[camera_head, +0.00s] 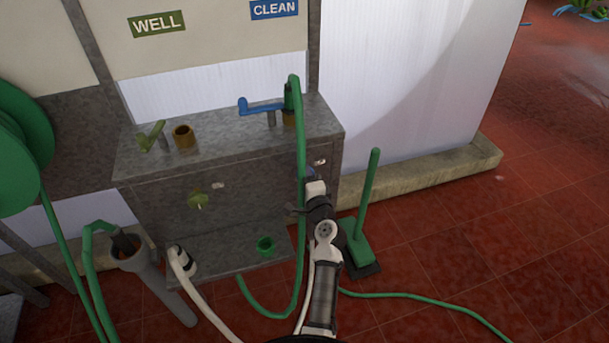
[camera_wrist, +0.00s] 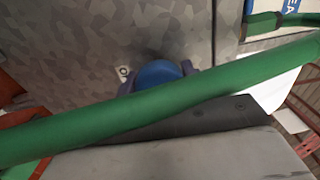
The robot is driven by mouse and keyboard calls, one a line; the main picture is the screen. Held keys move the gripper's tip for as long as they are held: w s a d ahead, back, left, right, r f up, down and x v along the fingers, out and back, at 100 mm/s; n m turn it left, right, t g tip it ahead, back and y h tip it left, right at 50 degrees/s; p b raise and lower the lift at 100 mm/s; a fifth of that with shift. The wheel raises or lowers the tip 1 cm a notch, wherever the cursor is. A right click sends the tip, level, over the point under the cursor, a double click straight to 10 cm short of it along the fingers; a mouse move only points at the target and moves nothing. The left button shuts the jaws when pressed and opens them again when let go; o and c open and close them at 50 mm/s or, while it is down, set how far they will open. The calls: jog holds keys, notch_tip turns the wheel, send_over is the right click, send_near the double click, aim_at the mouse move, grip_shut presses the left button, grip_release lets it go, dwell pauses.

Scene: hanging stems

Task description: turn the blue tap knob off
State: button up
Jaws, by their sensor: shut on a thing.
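The blue tap knob (camera_wrist: 157,73) shows in the wrist view as a round blue disc against the grey cabinet front. My gripper (camera_wrist: 158,80) has a finger on each side of it and is shut on it. The green hose and my gripper's own body hide the knob's lower part. In the head view my gripper (camera_head: 311,186) reaches the right part of the cabinet front, and only a speck of blue shows there. A small white plate with a dark mark (camera_wrist: 124,72) sits left of the knob in the wrist view.
A green hose (camera_head: 301,140) hangs from the cabinet top past my gripper and crosses the wrist view. A blue lever (camera_head: 258,107) is on top, under the CLEAN sign (camera_head: 274,9). A green-handled brush (camera_head: 367,195) stands right.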

jog(key=o, duration=1)
jog(key=shift+c, duration=0.2)
jog(key=b+v, duration=0.3)
jog(key=v, duration=1.1)
